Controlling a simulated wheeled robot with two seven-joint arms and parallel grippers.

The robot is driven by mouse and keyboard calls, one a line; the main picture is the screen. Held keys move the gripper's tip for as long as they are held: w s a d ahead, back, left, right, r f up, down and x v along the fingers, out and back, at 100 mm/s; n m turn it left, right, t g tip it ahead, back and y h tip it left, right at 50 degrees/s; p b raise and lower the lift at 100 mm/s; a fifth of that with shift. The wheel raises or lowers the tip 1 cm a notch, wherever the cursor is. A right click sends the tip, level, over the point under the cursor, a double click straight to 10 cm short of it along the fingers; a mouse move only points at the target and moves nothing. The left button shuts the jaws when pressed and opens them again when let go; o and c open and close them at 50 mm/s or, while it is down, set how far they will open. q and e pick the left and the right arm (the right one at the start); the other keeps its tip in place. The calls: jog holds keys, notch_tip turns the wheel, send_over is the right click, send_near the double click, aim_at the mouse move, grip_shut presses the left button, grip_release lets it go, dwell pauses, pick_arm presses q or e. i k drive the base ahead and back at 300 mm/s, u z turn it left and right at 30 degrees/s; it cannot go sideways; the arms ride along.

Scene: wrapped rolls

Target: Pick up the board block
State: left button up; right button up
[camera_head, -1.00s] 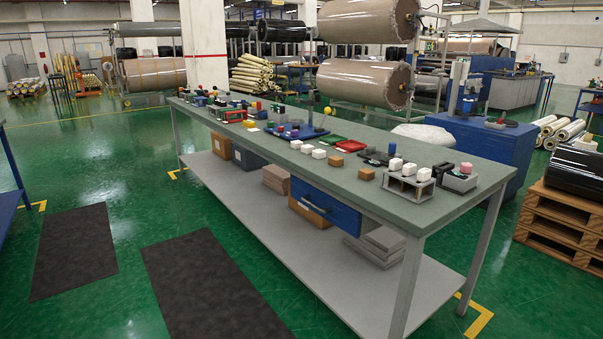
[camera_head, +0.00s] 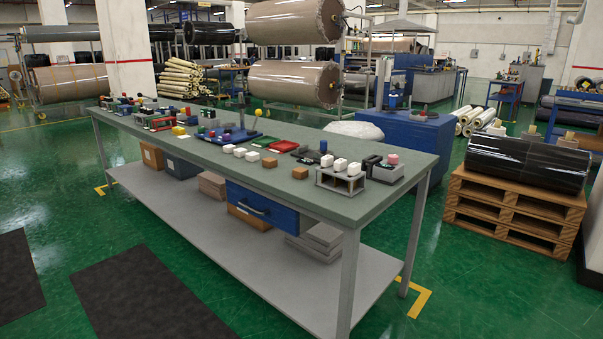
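The green-topped workbench (camera_head: 235,178) carries many small blocks and trays. Two plain brown blocks stand near its front right part, one (camera_head: 300,173) close to the front edge and one (camera_head: 269,162) a little to its left; I cannot tell for sure which is the board block. A row of white blocks (camera_head: 239,152) continues to the left of them. A grey rack (camera_head: 341,183) with white blocks on top stands to the right. Neither of my grippers shows in the head view.
A blue drawer (camera_head: 262,210) hangs under the bench top, above a grey lower shelf (camera_head: 225,231) with boxes. Dark mats (camera_head: 140,298) lie on the open green floor in front. A wooden pallet (camera_head: 515,213) with a black roll (camera_head: 528,162) stands at right.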

aim_at(300, 172)
jog(key=u, duration=0.6)
jog(key=i, duration=1.65)
